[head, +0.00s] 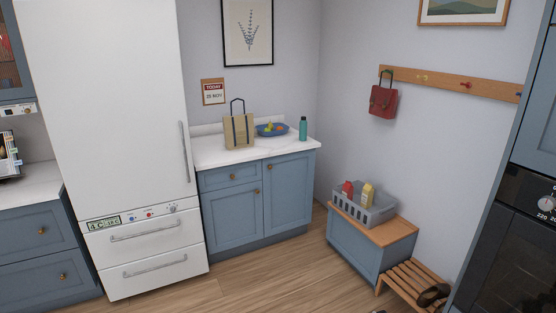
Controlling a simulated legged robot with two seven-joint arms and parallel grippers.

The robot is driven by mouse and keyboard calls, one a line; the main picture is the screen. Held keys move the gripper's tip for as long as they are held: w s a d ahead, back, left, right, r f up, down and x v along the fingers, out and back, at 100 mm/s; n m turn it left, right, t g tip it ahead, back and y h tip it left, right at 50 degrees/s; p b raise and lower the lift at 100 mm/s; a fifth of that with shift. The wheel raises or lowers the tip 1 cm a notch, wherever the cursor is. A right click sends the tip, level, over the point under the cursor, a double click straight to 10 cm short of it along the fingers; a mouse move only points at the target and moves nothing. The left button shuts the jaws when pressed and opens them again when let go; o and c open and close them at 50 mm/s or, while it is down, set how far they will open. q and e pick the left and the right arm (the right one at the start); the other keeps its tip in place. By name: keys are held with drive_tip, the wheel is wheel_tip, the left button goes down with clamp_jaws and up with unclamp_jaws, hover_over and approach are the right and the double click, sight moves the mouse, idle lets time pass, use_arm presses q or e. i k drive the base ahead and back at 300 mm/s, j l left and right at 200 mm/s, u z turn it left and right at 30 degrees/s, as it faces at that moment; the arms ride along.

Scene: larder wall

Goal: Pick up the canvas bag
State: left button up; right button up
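The canvas bag (239,133) is tan with dark blue straps and a dark raised handle. It stands upright on the white counter (217,157) between the fridge and the blue fruit bowl, near the back wall. Neither of my grippers shows in the head view. At the bottom edge, right of centre, a small dark shape is cut off, and I cannot tell what it is.
A blue bowl of fruit (272,130) and a teal bottle (303,128) stand right of the bag. The tall white fridge (110,110) is left. A grey crate (364,209) sits on a bench at right. A slatted rack (410,285) stands before it.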

sight(239, 130)
drive_tip(key=i, duration=3)
